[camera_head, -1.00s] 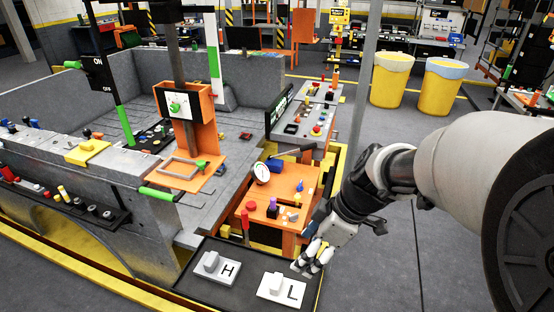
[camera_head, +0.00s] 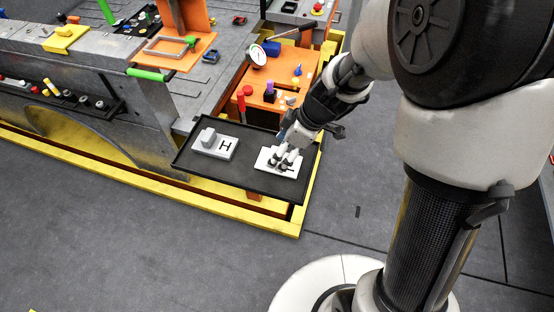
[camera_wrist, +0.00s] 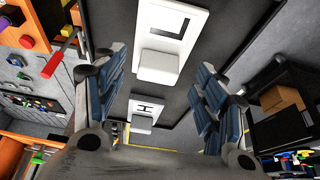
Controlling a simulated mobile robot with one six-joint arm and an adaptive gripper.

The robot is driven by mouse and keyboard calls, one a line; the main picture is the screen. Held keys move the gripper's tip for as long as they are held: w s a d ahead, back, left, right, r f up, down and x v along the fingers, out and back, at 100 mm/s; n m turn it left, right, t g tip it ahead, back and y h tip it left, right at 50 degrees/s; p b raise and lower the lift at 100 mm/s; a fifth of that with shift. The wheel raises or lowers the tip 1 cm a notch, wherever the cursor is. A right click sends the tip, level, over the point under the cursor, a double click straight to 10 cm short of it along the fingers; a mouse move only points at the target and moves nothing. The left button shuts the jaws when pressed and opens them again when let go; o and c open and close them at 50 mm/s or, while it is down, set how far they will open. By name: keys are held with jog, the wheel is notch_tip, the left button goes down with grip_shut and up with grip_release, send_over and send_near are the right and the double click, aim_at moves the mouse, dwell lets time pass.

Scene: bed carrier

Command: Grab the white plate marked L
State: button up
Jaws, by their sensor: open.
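The white plate marked L (camera_head: 291,171) lies on the black tray (camera_head: 190,168), on its right part, mostly covered by my gripper in the head view. In the wrist view the L plate (camera_wrist: 172,40), with its raised white block, shows between the fingers, in the upper middle. My gripper (camera_head: 284,164) is open and empty, low over the L plate. Its blue-padded fingers (camera_wrist: 163,90) stand on either side of the plate's block. Whether they touch anything is unclear. The white plate marked H (camera_head: 214,144) lies to the left on the same tray.
An orange work surface (camera_head: 284,88) with a gauge (camera_head: 258,57) and small coloured parts stands just behind the tray. A yellow rail (camera_head: 240,212) runs along the front below the tray. Grey floor in front is clear.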

jog(key=x, duration=0.2)
jog(key=shift+a+f, duration=0.1)
jog(key=shift+f, duration=0.25)
jog(key=shift+r, duration=0.1)
jog(key=shift+c, duration=0.6)
jog(key=shift+w, duration=0.1)
grip_shut()
